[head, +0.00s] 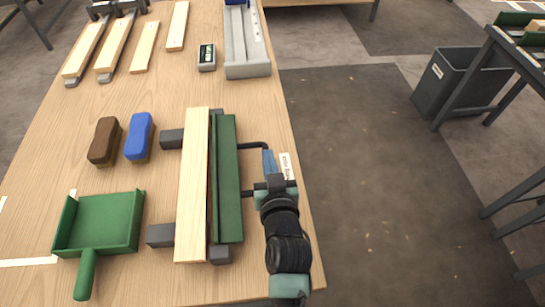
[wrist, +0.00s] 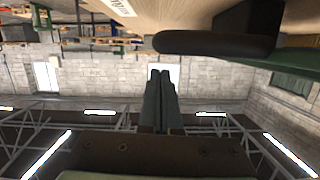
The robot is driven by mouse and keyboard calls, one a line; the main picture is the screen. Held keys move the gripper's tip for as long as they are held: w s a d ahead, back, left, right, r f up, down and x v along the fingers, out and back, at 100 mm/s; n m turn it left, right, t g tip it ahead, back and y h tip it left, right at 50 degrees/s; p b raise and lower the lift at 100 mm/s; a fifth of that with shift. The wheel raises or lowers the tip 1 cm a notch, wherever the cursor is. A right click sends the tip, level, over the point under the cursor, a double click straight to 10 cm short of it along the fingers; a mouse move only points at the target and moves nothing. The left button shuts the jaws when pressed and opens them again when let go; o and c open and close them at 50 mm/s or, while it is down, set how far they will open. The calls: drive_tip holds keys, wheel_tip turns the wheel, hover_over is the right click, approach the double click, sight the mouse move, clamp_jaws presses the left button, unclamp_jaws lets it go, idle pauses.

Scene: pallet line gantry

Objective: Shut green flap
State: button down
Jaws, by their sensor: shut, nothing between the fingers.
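The green flap (head: 229,180) is a long dark green panel beside a pale wooden board (head: 194,185) on grey blocks at the table's right side. A black bar handle (head: 254,146) sticks out from its right side, partly hidden by my gripper. My gripper (head: 269,160) is at the handle's outer end, right of the flap, with its fingers shut and empty. In the wrist view the shut fingers (wrist: 157,95) stand below the black handle (wrist: 215,43), with a gap visible in the picture. A green edge of the flap (wrist: 295,60) shows at right. Contact cannot be told.
A green dustpan (head: 103,222), a brown brush (head: 104,140) and a blue brush (head: 139,136) lie left of the board. A small grey display box (head: 207,58) and wooden strips (head: 145,47) lie farther back. The floor right of the table is clear up to a grey bin (head: 459,82).

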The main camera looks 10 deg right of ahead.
drive_tip(key=shift+d+f+b, duration=0.2)
drive_tip(key=shift+f+b, duration=0.5)
drive_tip(key=shift+f, duration=0.2)
wheel_tip(320, 180, up, 5)
drive_tip(key=p, duration=0.4)
drive_tip(key=d+f+b+v, duration=0.1)
drive_tip(key=v, duration=0.8)
drive_tip(key=shift+s+b, duration=0.35)
drive_tip(key=shift+s, duration=0.2)
